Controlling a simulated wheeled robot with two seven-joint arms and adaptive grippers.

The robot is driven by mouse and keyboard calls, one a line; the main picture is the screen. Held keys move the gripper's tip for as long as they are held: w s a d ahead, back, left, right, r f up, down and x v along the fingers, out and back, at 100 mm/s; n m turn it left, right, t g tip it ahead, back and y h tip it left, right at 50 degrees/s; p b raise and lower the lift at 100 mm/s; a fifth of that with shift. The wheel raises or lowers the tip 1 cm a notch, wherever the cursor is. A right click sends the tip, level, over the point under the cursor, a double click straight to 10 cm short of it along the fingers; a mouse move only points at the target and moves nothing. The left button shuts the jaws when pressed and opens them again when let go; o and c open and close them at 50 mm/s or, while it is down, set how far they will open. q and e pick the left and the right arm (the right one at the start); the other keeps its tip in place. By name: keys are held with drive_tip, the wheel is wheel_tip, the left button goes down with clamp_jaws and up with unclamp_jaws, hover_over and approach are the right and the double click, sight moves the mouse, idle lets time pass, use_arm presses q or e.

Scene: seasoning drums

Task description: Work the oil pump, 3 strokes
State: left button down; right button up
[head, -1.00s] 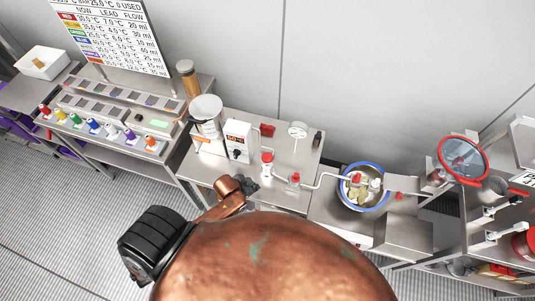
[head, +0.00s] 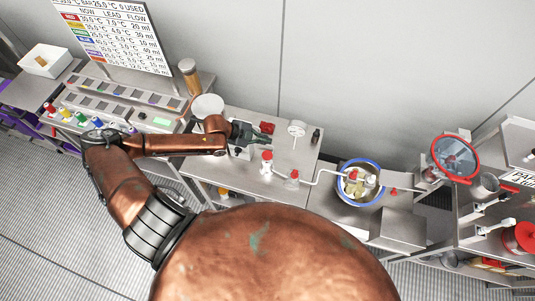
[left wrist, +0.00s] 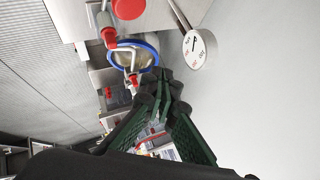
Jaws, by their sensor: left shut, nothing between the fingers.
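A white pump-like fitting with a red top (head: 266,160) stands upright on the middle bench; I take it as the oil pump. Its round red top seems to show at the upper edge of the left wrist view (left wrist: 128,8). A second red-topped fitting (head: 294,177) stands to its right, joined to a white pipe (head: 325,173) that runs to a blue-rimmed bowl (head: 342,195). My left gripper (head: 262,135) is shut and empty above the bench, behind the pump in the head view and apart from it. Its dark green fingers also fill the middle of the left wrist view (left wrist: 172,82). My right gripper is out of view.
A red-rimmed round vessel (head: 455,158) is at the right.

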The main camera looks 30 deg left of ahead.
use_arm(q)
drive_tip(key=shift+f, duration=0.2)
drive_tip(key=b, duration=0.6)
hover_over(266, 155)
wheel_tip(266, 155, down, 7)
drive_tip(key=shift+r, duration=0.15)
drive_tip(key=shift+f+b, duration=0.65)
drive_tip(key=shift+f, duration=0.25)
drive_tip(key=shift+f, duration=0.15)
drive_tip(key=shift+f, duration=0.25)
idle(0.5)
